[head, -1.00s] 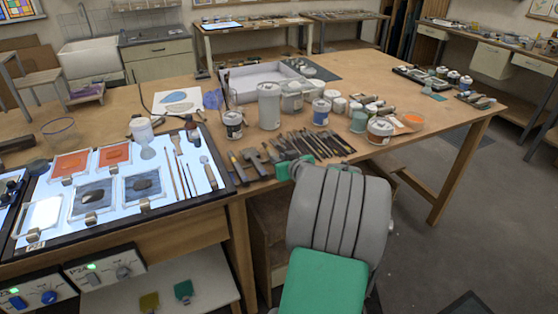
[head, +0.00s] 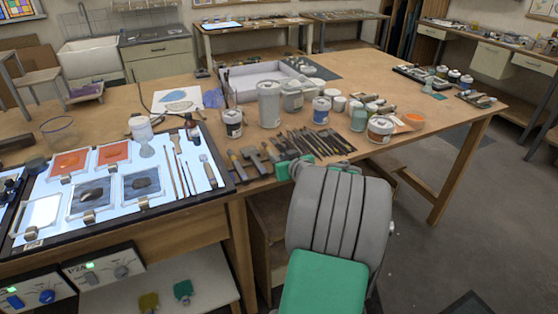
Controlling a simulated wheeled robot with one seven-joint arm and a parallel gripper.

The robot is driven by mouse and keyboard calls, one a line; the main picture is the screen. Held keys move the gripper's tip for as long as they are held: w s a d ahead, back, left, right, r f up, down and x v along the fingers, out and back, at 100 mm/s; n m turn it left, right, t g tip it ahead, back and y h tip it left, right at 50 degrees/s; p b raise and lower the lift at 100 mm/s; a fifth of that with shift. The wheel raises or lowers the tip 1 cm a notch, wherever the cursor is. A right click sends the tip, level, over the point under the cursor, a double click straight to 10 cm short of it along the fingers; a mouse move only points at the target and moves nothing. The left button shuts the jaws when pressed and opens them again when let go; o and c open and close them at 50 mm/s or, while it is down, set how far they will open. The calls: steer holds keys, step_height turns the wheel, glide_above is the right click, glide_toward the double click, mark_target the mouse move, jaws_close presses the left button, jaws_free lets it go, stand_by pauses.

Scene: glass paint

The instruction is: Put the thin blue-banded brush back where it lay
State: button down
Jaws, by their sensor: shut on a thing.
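Several thin brushes (head: 322,143) lie side by side on the wooden bench, just beyond my arm. Their bands are too small to tell apart by colour. My gripper (head: 284,169) shows only as a green edge at the near side of these brushes, by the bench's front edge. My grey and green arm covers most of it. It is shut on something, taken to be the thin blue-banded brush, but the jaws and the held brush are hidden.
Left of my gripper lie wide flat brushes (head: 250,163) and a lit panel (head: 205,187) with glass pieces. Cans and jars, including a tall grey can (head: 269,104) and a rust-marked tin (head: 380,130), stand behind the brushes.

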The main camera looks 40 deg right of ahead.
steer(key=c, duration=1.2)
jaws_free()
